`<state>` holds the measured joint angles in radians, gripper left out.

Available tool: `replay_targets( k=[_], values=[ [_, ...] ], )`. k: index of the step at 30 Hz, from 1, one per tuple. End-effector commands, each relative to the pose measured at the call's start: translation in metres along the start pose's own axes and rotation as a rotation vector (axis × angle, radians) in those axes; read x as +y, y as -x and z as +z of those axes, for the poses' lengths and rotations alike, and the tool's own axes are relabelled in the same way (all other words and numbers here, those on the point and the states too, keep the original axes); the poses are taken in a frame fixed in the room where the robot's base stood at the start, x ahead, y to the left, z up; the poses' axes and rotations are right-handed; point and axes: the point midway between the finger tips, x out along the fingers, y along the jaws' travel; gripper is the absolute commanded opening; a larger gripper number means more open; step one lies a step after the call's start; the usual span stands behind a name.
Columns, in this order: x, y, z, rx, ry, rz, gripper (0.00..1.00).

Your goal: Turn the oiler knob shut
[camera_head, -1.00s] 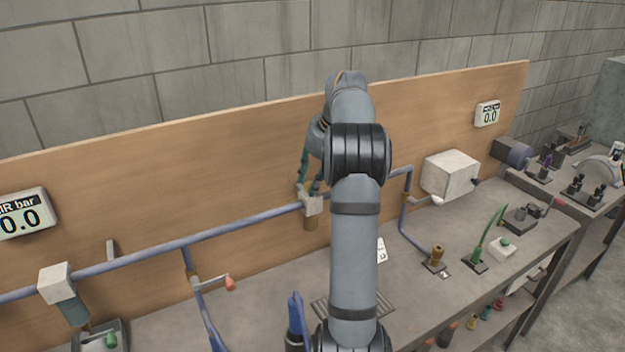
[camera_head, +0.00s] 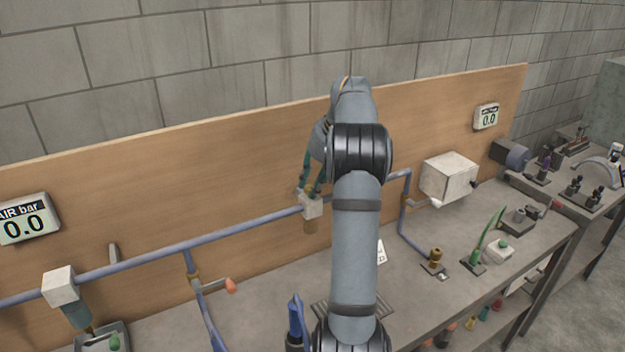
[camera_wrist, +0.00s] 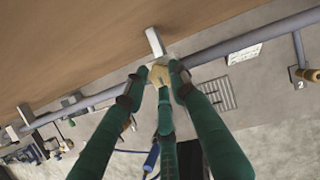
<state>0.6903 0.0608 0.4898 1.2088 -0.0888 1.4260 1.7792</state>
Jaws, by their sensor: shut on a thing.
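The oiler is a pale block (camera_head: 311,206) on the blue-grey pipe, with an amber-brown bowl (camera_head: 310,227) below it. My gripper (camera_head: 310,190) is at the top of this block, its green fingers pointing down. In the wrist view, the three dark fingertips of my gripper (camera_wrist: 157,75) close around a small cream-tan piece (camera_wrist: 158,74), which appears to be the oiler knob. The fingers hide part of it, so its turned position cannot be told. In the head view the knob itself is hidden by the fingertips.
The pipe (camera_head: 240,231) runs along the wooden board (camera_head: 200,170). An orange-tipped lever (camera_head: 230,286) stands to the left, and a white box (camera_head: 449,177) to the right. The left gauge (camera_head: 24,220) and right gauge (camera_head: 487,117) both read 0.0. Bench fittings stand at right.

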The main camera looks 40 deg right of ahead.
Motion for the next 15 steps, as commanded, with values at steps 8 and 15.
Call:
replay_targets(
  k=[8, 15],
  values=[
    [-0.0041, 0.0103, 0.0072, -0.007, 0.222, 0.085, 0.0],
    [-0.0058, 0.0109, 0.0084, -0.007, 0.433, 0.173, 0.0]
  ],
)
